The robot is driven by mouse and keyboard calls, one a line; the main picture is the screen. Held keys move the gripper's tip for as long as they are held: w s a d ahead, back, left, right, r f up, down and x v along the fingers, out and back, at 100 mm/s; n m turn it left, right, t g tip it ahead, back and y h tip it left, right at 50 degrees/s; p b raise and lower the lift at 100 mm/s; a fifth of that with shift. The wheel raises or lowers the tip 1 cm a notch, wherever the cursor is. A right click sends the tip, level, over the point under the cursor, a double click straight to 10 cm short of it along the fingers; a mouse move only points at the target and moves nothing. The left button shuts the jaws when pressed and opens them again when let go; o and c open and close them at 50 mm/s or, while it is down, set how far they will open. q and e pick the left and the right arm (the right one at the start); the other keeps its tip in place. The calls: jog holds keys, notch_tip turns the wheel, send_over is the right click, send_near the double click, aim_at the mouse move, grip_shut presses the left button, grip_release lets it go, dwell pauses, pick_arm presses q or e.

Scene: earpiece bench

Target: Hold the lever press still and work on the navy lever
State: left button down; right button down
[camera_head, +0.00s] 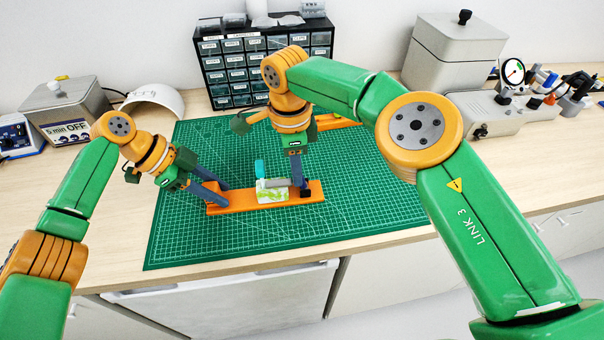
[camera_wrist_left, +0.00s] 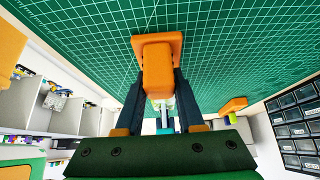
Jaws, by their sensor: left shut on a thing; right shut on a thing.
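The lever press lies on the green mat, with a long orange base (camera_head: 245,202), a white and green patterned block (camera_head: 270,195), a teal upright piece (camera_head: 260,168) and a grey cylinder (camera_head: 277,183). My left gripper (camera_head: 217,197) is shut on the orange left end of the base. In the left wrist view the orange end block (camera_wrist_left: 158,70) sits between the fingers (camera_wrist_left: 158,88). My right gripper (camera_head: 297,180) points down over the base's right part, shut on the navy lever (camera_head: 306,193). The lever is mostly hidden by the fingers, and its exact angle cannot be told.
The green cutting mat (camera_head: 370,195) is mostly clear in front and to the right. Another orange piece (camera_head: 338,122) lies behind my right gripper. A drawer cabinet (camera_head: 225,75), grey boxes (camera_head: 68,105) and a dial instrument (camera_head: 512,72) stand along the back.

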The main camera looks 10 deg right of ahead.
jog(key=c, duration=0.9)
grip_release()
jog(key=shift+f, duration=0.15)
jog(key=r, duration=0.5)
jog(key=shift+a, duration=0.2)
jog(key=shift+r, duration=0.55)
pick_arm(q)
jog(key=shift+c, duration=2.2)
grip_release()
jog(key=shift+w, duration=0.15)
pick_arm(e)
jog(key=shift+w, duration=0.1)
pick_arm(q)
jog(key=shift+f, duration=0.1)
